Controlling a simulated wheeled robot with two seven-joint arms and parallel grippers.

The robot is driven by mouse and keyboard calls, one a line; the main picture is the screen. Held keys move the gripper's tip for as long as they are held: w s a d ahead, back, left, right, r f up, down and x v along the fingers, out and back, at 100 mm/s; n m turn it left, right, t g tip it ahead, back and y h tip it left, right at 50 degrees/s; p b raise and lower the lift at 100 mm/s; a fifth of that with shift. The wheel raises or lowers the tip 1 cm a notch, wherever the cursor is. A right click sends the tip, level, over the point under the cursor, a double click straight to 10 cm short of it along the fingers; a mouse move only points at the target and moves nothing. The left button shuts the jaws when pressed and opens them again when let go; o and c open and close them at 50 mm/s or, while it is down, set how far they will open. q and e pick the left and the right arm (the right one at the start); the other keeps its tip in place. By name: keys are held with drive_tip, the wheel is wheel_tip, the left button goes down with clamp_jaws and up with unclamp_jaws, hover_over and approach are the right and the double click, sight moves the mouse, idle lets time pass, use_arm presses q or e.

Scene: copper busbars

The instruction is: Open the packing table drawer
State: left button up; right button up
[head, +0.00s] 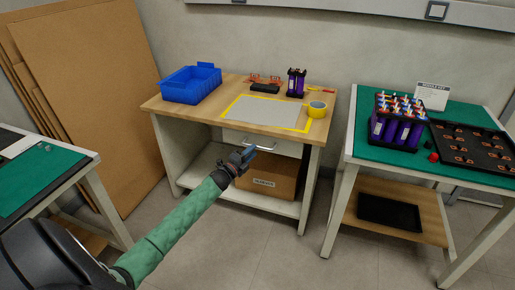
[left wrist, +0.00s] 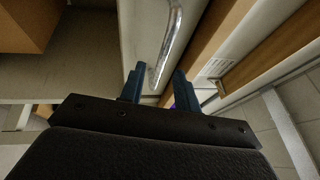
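The packing table (head: 155,104) has a wooden top, and its white drawer (head: 285,147) sits under the top, its front looking flush with the table. In the left wrist view the drawer's shiny metal bar handle (left wrist: 171,40) runs away from near my fingertips. My left gripper (head: 250,154) is in front of the drawer and hides part of its front. The left wrist view shows its two blue fingers (left wrist: 158,82) apart, with the handle's near end at the gap between the tips. I cannot tell whether they touch it. My right gripper is not in view.
A cardboard box (head: 270,178) is on the shelf below. A green-topped table (head: 380,153) stands at right. Floor in front is clear.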

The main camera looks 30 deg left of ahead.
use_arm(q)
drive_tip(key=shift+x, duration=1.95)
drive_tip(key=shift+c, duration=0.2)
clamp_jaws()
